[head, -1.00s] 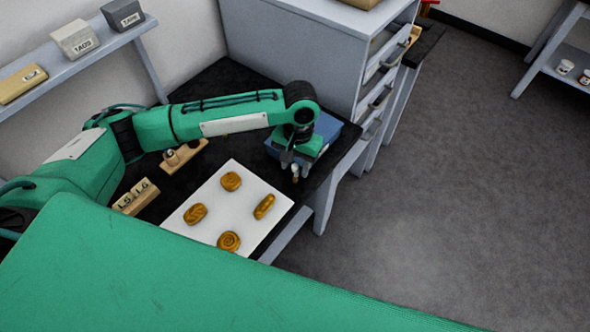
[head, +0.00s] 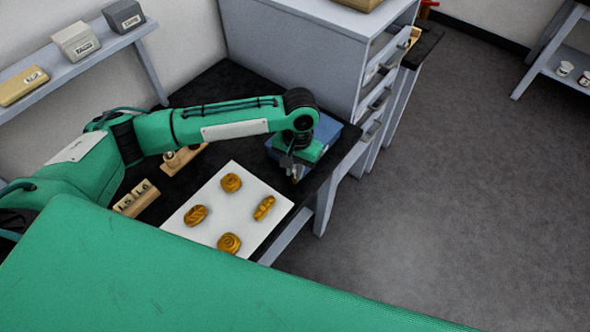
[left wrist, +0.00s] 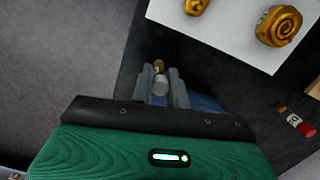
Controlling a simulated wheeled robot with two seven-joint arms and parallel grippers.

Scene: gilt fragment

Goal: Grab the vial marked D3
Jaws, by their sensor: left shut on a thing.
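My left gripper (head: 294,172) is low at the right edge of the black table, beside the blue tray (head: 331,129). In the left wrist view the gripper (left wrist: 160,80) is shut on a small vial (left wrist: 160,84) with a brown, cork-like top. The vial lies between the two grey fingers, and no marking on it can be read. In the left wrist view another small vial (left wrist: 300,125) with a red end and a white label lies on the dark table; its label is not legible. My right gripper is not in view.
A white board (head: 228,207) with several golden pastries lies left of the gripper. A wooden holder (head: 184,160) and a labelled wooden block (head: 137,199) stand farther left. A grey drawer cabinet (head: 310,50) rises behind the tray. Open floor lies to the right.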

